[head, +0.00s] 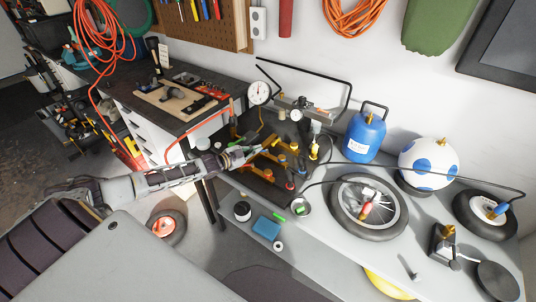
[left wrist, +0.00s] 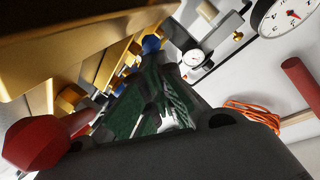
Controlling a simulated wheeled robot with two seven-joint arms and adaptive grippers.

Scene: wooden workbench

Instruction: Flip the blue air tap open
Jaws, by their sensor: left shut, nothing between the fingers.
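The blue tap knob (left wrist: 151,44) is a small round ball in the left wrist view, just beyond my left fingertips, among brass pipes and valves. I cannot tell whether it touches the fingers. My left gripper (left wrist: 152,72) is shut and empty, its green pads together. In the head view my left gripper (head: 256,151) reaches in from the left, over the brass manifold (head: 262,172) on the bench. I cannot clearly pick out the blue knob there. A red tap knob (left wrist: 40,142) is close to the camera, left of my fingers. My right gripper is not in view.
A pressure gauge (head: 259,92) stands behind the manifold. A blue bottle (head: 365,138), a wheel (head: 345,222) and a blue-spotted white ball (head: 428,162) are to the right. A black hose crosses the bench there. Orange hose (head: 353,15) hangs on the wall.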

